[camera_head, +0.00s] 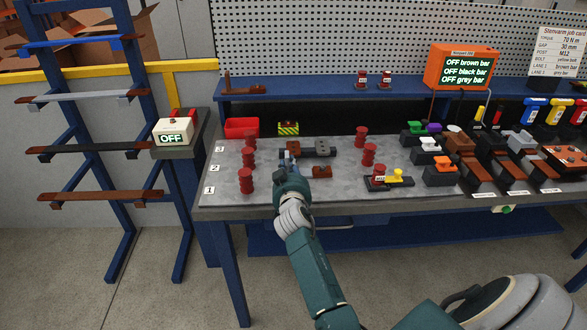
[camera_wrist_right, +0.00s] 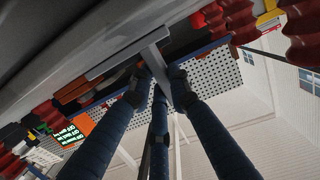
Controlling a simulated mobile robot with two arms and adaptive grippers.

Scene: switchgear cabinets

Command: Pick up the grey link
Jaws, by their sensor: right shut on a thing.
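My right gripper (camera_head: 290,158) reaches over the grey bench top from the front, its fingers pointing away. In the right wrist view the fingers (camera_wrist_right: 160,78) are closed around the stem of a pale grey, T-shaped piece, which looks like the grey link (camera_wrist_right: 128,58). The link's long crossbar lies beyond the fingertips. In the head view the gripper mostly hides the link. A dark fixture with a brown piece (camera_head: 320,150) stands just right of the fingertips. I cannot tell whether the link still touches the bench. My left gripper is not in view.
Red ribbed insulators (camera_head: 246,181) stand left of the gripper, with more (camera_head: 368,154) to its right. A small brown block (camera_head: 321,171) lies close by. A red tray (camera_head: 241,128) sits behind. Fixtures with coloured knobs crowd the right; the bench's front left is clear.

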